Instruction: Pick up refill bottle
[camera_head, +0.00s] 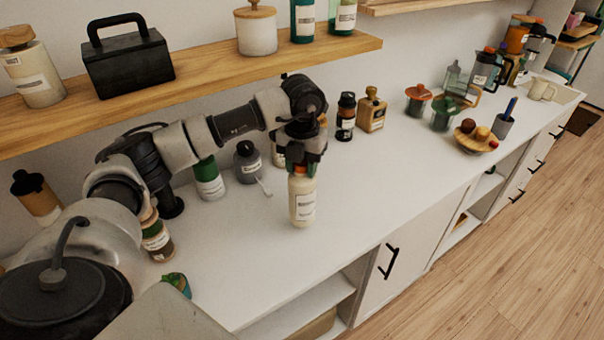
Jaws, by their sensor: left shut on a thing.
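A cream bottle with a white label and an orange part at its neck, which I take as the refill bottle (302,208), is upright over the white counter near its front edge. My left gripper (303,170) comes down from above and is shut on the top of this bottle. The gripper hides part of the bottle's top. I cannot tell whether its base touches the counter. My right gripper is not in view.
Behind stand a green-and-white bottle (209,180), a grey bottle (247,165), a dark bottle (345,122) and a wooden-looking bottle (371,114). A wooden shelf (210,75) hangs above. A bowl (475,143) sits farther right. The counter's (380,170) middle is clear.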

